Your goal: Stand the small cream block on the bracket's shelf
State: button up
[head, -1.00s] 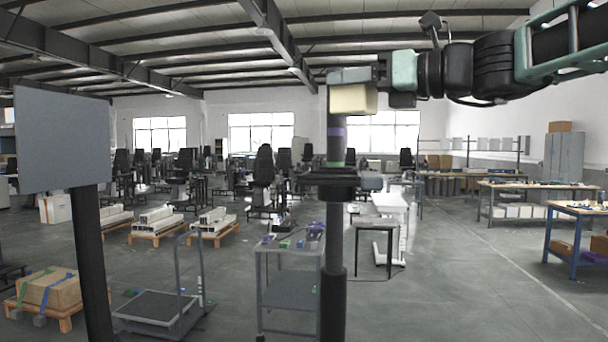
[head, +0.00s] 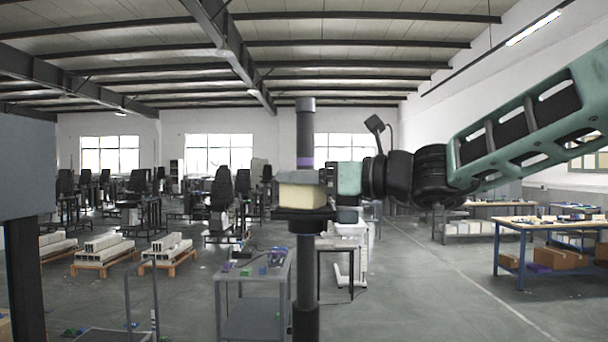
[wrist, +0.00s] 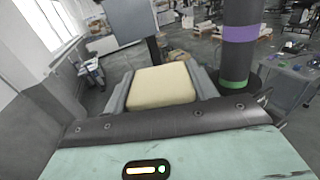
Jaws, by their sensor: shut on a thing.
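The small cream block (head: 302,196) is held by my gripper (head: 300,177). In the wrist view the block (wrist: 162,86) sits between the two grey fingers, one on each side. In the head view the block appears level, in front of the dark column (head: 305,268). Its underside is at the bracket's dark shelf (head: 290,214); I cannot tell whether it touches the shelf or hangs just above it. The column's purple band (wrist: 238,34) shows to the right of the block in the wrist view. The gripper hides part of the column.
A large grey panel (head: 25,165) on a dark post stands at the left. A grey cart (head: 252,290) with small items stands below, left of the column. Workbenches (head: 550,226) are at the right. The air left of the shelf is clear.

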jog(key=shift+f, duration=0.15)
jog(key=o, duration=1.2)
jog(key=shift+s+d+b, duration=0.1)
jog(key=shift+d+b, duration=0.2)
jog(key=shift+d, duration=0.05)
jog(key=b+v, duration=0.4)
jog(key=v, duration=0.7)
jog(key=shift+s+d, duration=0.1)
jog(key=shift+s, duration=0.05)
